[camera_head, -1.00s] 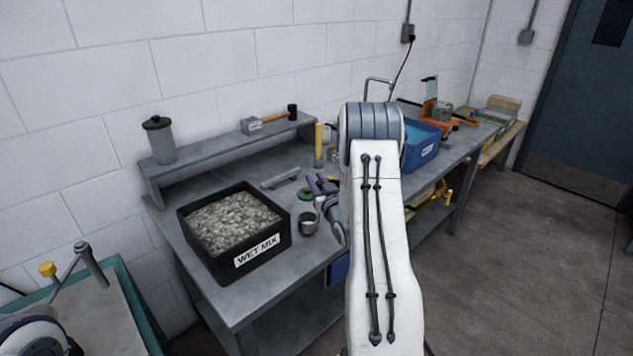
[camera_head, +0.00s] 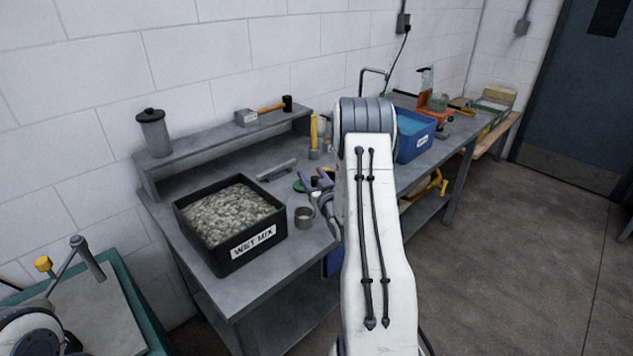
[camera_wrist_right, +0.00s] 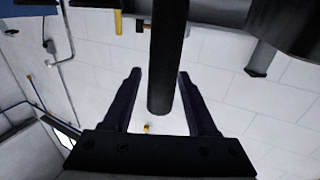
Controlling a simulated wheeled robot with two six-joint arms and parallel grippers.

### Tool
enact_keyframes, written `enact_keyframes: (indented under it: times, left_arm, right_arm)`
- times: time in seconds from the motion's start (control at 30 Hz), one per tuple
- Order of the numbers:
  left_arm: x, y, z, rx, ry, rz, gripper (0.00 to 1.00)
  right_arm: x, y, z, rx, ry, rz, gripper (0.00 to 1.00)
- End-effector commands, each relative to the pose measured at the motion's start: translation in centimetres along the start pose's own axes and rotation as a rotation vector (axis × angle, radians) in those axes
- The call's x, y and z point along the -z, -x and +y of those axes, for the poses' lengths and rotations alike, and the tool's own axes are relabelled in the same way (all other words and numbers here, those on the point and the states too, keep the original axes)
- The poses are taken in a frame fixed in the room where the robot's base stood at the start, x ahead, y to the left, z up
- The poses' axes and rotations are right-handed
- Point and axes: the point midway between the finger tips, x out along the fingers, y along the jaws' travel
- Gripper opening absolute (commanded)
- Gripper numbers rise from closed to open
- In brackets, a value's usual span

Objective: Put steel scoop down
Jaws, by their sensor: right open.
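The steel scoop's small grey metal cup (camera_head: 304,217) stands on the grey workbench, just right of the black bin. My right gripper (camera_head: 322,185) is directly behind and right of the cup, partly hidden by my own forearm. In the right wrist view, the two dark fingers of my right gripper (camera_wrist_right: 158,88) are spread apart. A dark round handle (camera_wrist_right: 168,55) reaches down between them, with gaps visible on both sides. The handle's join to the cup is not clear. My left gripper is out of view.
The black bin (camera_head: 262,241) labelled WET MIX holds grey gravel-like mix. Behind are a raised shelf (camera_head: 215,140) with a canister and a mallet, and a grey bar (camera_head: 277,169). A blue tub (camera_head: 416,142) stands farther right. Bare bench lies in front of the cup.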

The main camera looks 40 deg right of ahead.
Motion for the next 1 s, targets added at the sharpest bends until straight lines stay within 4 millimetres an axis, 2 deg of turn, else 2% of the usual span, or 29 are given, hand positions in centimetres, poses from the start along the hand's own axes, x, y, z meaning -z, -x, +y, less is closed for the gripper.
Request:
enact_keyframes:
  times: [0.03,0.17,0.4,0.6,0.8,1.0]
  left_arm:
    - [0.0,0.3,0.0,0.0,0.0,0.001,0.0]
    - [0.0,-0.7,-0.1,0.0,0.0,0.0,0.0]
    - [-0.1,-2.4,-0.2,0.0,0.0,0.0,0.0]
    - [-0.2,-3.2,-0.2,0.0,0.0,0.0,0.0]
    - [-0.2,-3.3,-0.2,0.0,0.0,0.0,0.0]
    - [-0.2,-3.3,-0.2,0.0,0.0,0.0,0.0]
  right_arm:
    - [0.3,0.1,0.0,-0.001,0.0,0.0,0.58]
    - [-0.1,2.2,0.1,-0.001,0.0,-0.001,0.58]
    - [-0.2,7.6,0.1,-0.003,0.001,-0.001,0.58]
    - [-0.1,10.8,0.1,-0.002,0.001,-0.001,0.58]
    - [0.1,12.0,0.0,-0.001,0.0,0.001,0.58]
    - [0.1,11.7,-0.7,0.013,0.006,-0.015,0.58]
